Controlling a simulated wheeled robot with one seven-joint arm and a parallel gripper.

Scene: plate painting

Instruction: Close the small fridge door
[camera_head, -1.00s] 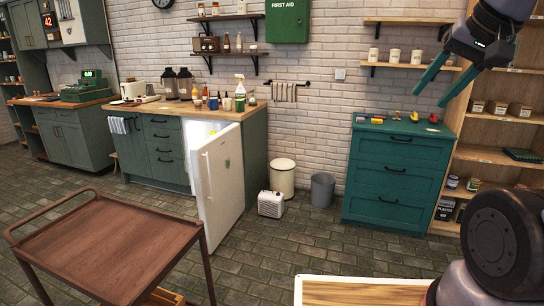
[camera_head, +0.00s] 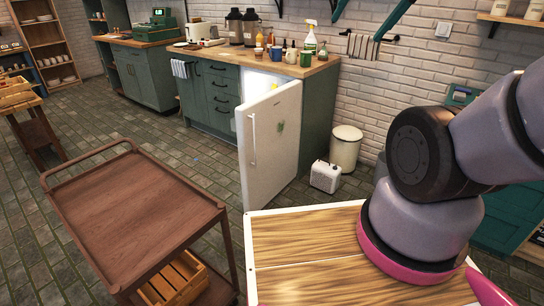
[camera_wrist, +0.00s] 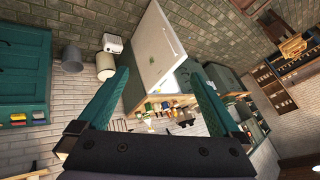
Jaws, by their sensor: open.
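The small fridge stands under the wooden counter, and its white door (camera_head: 270,150) is ajar, swung out into the room. A vertical handle (camera_head: 252,140) is on the left side of the door's front. The lit interior (camera_head: 256,84) shows above the door's top edge. My gripper (camera_head: 355,29) is partly in view at the top of the head view, its green fingers apart and empty, not touching the door. In the wrist view the gripper (camera_wrist: 158,73) is open, with the white door (camera_wrist: 158,42) beyond its fingers.
A brown cart (camera_head: 135,210) stands at the front left of the door. A wooden-topped surface (camera_head: 300,250) is close in front of me. Tiled floor is clear left of the door.

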